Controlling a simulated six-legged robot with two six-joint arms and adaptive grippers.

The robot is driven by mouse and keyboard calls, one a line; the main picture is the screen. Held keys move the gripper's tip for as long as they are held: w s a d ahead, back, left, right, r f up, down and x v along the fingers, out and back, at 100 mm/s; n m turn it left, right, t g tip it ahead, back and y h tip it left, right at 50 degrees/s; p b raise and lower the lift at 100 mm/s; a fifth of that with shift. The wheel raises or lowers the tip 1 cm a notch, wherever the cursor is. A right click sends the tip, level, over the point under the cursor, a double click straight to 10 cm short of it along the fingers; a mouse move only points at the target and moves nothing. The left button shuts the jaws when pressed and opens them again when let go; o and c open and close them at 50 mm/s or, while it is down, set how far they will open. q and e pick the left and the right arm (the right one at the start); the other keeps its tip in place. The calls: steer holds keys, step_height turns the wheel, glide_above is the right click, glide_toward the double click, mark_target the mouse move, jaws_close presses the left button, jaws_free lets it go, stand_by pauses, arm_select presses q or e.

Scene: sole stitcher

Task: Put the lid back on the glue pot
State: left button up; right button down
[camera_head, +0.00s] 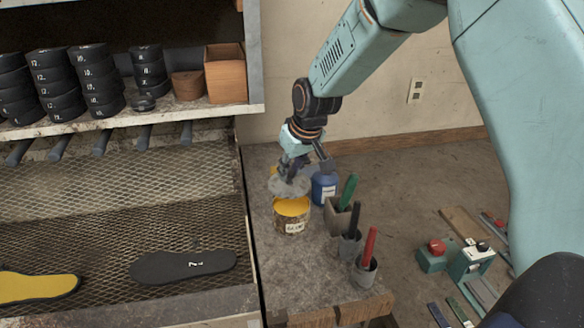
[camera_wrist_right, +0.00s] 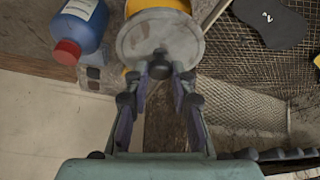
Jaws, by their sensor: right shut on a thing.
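The round grey lid (camera_head: 284,187) is above and slightly behind the pot's mouth. My right gripper (camera_head: 292,172) is shut on the lid's knob. In the right wrist view the lid (camera_wrist_right: 160,40) hangs from the fingertips of my right gripper (camera_wrist_right: 160,68) and covers part of the pot (camera_wrist_right: 158,5), whose yellow rim shows beyond it. The lid looks apart from the rim in the head view. My left gripper is not in view.
A blue bottle (camera_head: 324,188) stands close behind the pot on the right; its red cap (camera_wrist_right: 67,52) shows in the wrist view. Holders with green, black and red-handled tools (camera_head: 369,247) stand right of the pot. A mesh rack with a black sole (camera_head: 183,266) is on the left.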

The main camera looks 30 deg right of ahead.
mark_target(294, 185)
steer(key=shift+s+f+b, duration=0.25)
steer(key=shift+f+b, duration=0.45)
steer(key=shift+f, duration=0.15)
steer(key=shift+d+f+b, duration=0.25)
steer(key=shift+f+b, duration=0.45)
steer(key=shift+f, duration=0.05)
steer(key=shift+w+f, duration=0.15)
steer(key=shift+f, duration=0.55)
steer(key=shift+a+f+b, duration=0.2)
steer(key=shift+f+b, duration=0.1)
steer(key=shift+b, duration=0.05)
steer(key=shift+s+d, duration=0.2)
steer(key=shift+w+a, duration=0.15)
steer(key=shift+w, duration=0.05)
steer(key=shift+s+r+p, duration=0.1)
steer(key=shift+s+p, duration=0.1)
steer(key=shift+p, duration=0.1)
